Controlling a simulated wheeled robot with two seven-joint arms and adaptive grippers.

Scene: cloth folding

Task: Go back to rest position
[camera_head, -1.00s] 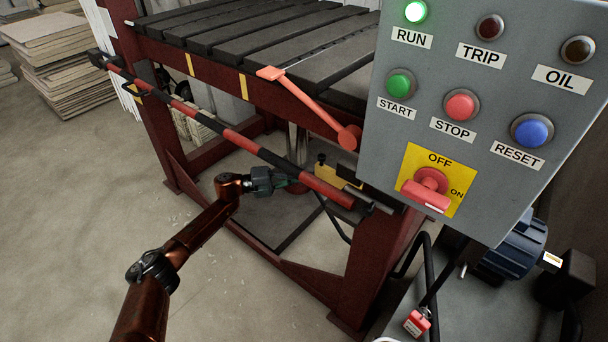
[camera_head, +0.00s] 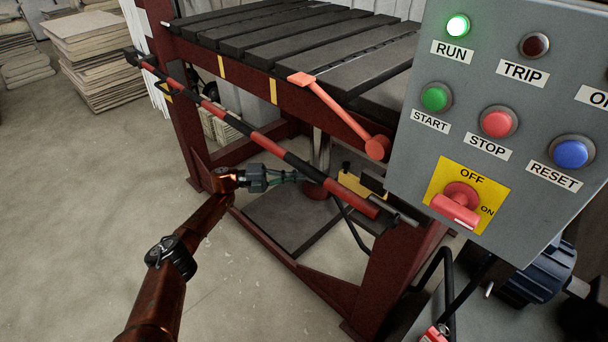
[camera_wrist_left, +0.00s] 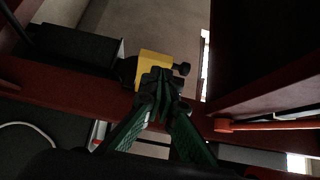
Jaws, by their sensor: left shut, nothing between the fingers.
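My left arm comes in from the lower left in the head view, and my left gripper (camera_head: 303,177) is beside the lower edge of a red-and-black striped bar. I cannot tell whether it touches the bar. In the left wrist view the green fingers (camera_wrist_left: 160,82) converge at their tips, shut and empty. A yellow block (camera_wrist_left: 155,66) with a black knob lies just beyond the tips there. My right gripper is in neither view.
The striped bar (camera_head: 265,142) crosses the front of a dark red frame (camera_head: 385,275) carrying a slatted black top (camera_head: 290,42). A grey control panel (camera_head: 400,150) stands close at right, its green RUN lamp lit. Stacked boards (camera_head: 100,65) stand back left.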

